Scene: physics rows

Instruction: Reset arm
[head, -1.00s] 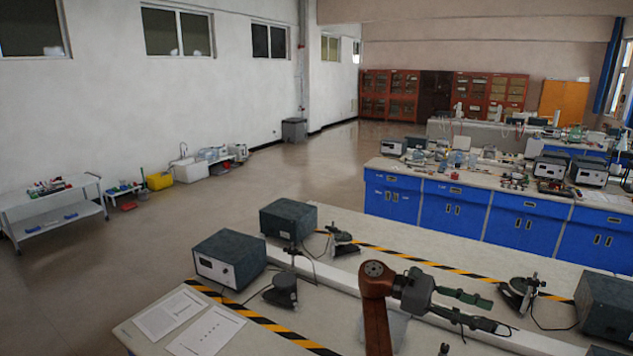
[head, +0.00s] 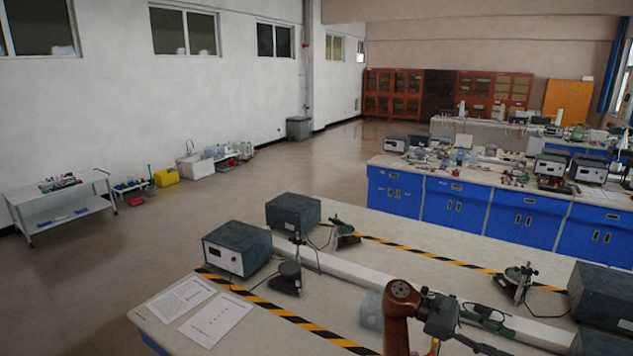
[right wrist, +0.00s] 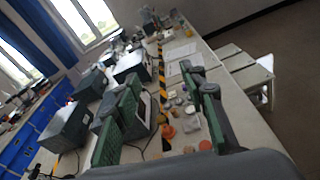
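One arm enters the head view at the bottom, with a brown joint and a grey wrist. Its gripper (head: 500,338) points right over the bench; I take it for my right one, which points toward the windows. In the right wrist view, the green fingers of my right gripper (right wrist: 166,108) stand wide apart with nothing held between them. Below and beyond them are small loose items on the bench, including an orange piece (right wrist: 168,131). My left gripper is not seen in the head view.
The bench (head: 365,235) carries instrument boxes (head: 237,248) at left and a dark box (head: 602,295) at right. A white rail (head: 350,280) and striped tape (head: 290,318) run along it. Papers (head: 215,320) lie at front left. White stools (right wrist: 245,70) stand beside the bench.

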